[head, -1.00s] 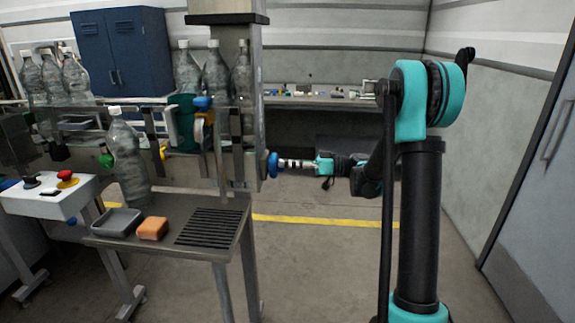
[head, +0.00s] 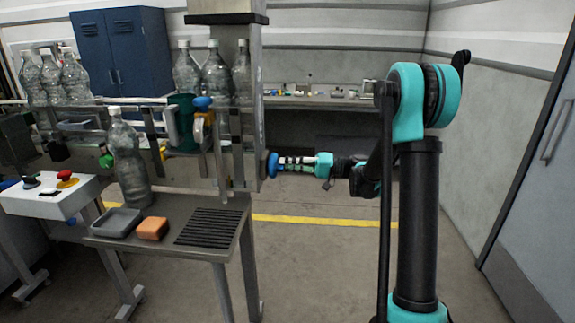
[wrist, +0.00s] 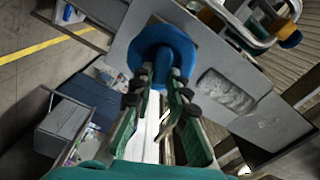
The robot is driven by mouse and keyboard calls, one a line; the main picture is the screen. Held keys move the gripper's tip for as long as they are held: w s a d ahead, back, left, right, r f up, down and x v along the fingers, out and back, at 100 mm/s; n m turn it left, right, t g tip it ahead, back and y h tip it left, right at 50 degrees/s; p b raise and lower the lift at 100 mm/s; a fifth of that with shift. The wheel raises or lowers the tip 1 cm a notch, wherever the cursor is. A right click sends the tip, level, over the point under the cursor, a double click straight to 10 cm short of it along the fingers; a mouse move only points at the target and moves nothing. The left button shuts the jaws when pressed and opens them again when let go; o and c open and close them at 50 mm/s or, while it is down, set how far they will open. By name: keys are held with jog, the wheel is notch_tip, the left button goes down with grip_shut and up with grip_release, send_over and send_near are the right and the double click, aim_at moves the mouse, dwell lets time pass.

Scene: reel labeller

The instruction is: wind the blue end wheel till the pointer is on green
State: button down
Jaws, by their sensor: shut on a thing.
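The blue end wheel (head: 272,165) sticks out from the right end of the labeller's frame in the head view. It also shows at the top middle of the wrist view (wrist: 164,46). My gripper (head: 284,164) reaches it from the right. In the wrist view my gripper's fingers (wrist: 160,84) are closed on the wheel's blue middle bar, one on each side. The pointer and its green mark cannot be made out in either view.
A white control box (head: 45,197) with a red button is at left. The floor below my arm is clear.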

jog(key=shift+f+m, duration=0.2)
jog(key=shift+m, duration=1.5)
jog(key=c, duration=1.5)
grip_release()
jog(key=d, duration=1.2)
jog(key=shift+s, duration=0.2)
